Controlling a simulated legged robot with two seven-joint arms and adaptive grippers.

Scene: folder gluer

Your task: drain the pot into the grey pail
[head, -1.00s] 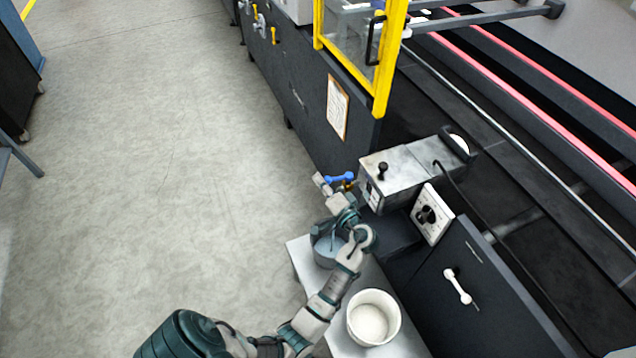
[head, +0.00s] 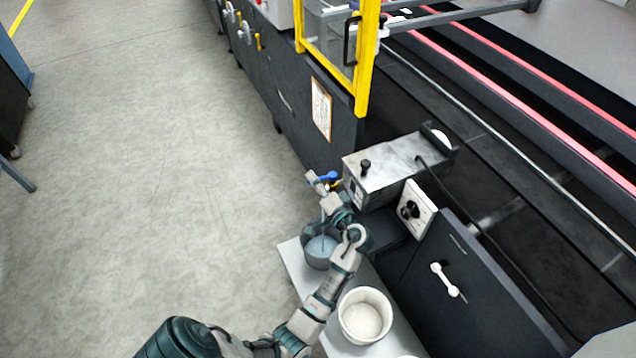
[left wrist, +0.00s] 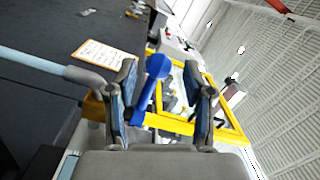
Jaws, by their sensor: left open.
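The pot (head: 385,172) is a grey metal box on the side of the dark machine. Its tap has a blue handle (head: 328,176), which also shows in the left wrist view (left wrist: 153,82). A pale blue stream (left wrist: 30,62) runs from the tap's grey spout (left wrist: 88,80). The grey pail (head: 318,254) stands below the tap with blue-grey liquid in it, partly hidden by my arm. My left gripper (head: 318,180) is at the tap, open; in the left wrist view its fingers (left wrist: 163,100) stand either side of the handle, nearer the left finger. My right gripper is out of view.
A white tub (head: 366,316) with pale contents stands beside the pail on a light grey platform (head: 292,262). A white dial panel (head: 416,209) is right of the pot. A yellow guard frame (head: 367,70) rises beyond. Open floor (head: 150,150) lies to the left.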

